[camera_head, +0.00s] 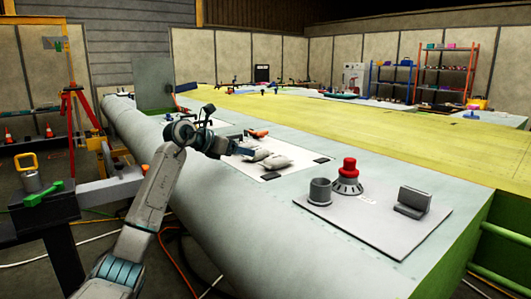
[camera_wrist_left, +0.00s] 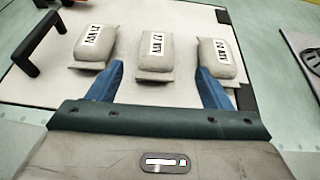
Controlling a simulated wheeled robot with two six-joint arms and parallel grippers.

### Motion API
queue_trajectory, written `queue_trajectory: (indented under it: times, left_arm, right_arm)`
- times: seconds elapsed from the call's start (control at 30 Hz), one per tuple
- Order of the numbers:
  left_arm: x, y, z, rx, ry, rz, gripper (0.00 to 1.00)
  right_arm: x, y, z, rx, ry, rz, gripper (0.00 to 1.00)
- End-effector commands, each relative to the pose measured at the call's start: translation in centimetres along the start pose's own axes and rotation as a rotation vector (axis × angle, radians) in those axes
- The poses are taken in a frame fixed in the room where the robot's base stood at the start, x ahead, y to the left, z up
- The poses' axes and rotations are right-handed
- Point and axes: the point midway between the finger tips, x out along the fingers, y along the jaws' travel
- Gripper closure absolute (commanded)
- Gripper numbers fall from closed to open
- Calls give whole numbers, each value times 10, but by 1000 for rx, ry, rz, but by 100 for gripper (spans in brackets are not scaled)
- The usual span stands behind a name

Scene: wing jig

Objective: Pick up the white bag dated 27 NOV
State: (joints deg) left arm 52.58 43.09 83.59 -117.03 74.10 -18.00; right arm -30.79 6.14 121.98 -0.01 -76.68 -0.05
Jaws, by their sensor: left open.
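Three pale grey-white bags lie in a row on a white panel in the left wrist view. The middle bag (camera_wrist_left: 155,55) has a white label that appears to read 27 NOV, upside down. The left bag (camera_wrist_left: 96,46) and right bag (camera_wrist_left: 216,61) carry similar date labels, too small to read surely. My left gripper (camera_wrist_left: 158,70) is open, its blue fingers pointing toward the middle bag, one on either side of its near edge. In the head view my left gripper (camera_head: 246,151) is over the panel beside the bags (camera_head: 276,161). My right gripper is not in view.
The white panel (camera_wrist_left: 45,95) lies on the pale wing surface and has a black handle (camera_wrist_left: 38,45). A grey plate (camera_head: 400,238) nearer the front bears a grey cup (camera_head: 320,192), a red-topped knob (camera_head: 349,168) and a dark bracket (camera_head: 412,202). An orange item (camera_head: 259,133) lies behind the bags.

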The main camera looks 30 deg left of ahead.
Motion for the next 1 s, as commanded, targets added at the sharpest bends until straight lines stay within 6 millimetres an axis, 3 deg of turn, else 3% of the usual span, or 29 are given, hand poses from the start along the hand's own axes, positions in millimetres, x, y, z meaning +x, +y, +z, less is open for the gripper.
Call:
queue_trajectory:
  times: [0.13,0.37,0.67,1.0]
  left_arm:
    - [26,-2,2,-4,-1,-6,27]
    - [45,0,2,-2,-2,-4,27]
    - [86,5,6,-4,-1,-6,27]
    - [93,5,5,-1,-2,-3,29]
  right_arm:
    - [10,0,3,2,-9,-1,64]
    - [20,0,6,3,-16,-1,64]
    - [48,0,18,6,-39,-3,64]
    - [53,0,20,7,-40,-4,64]
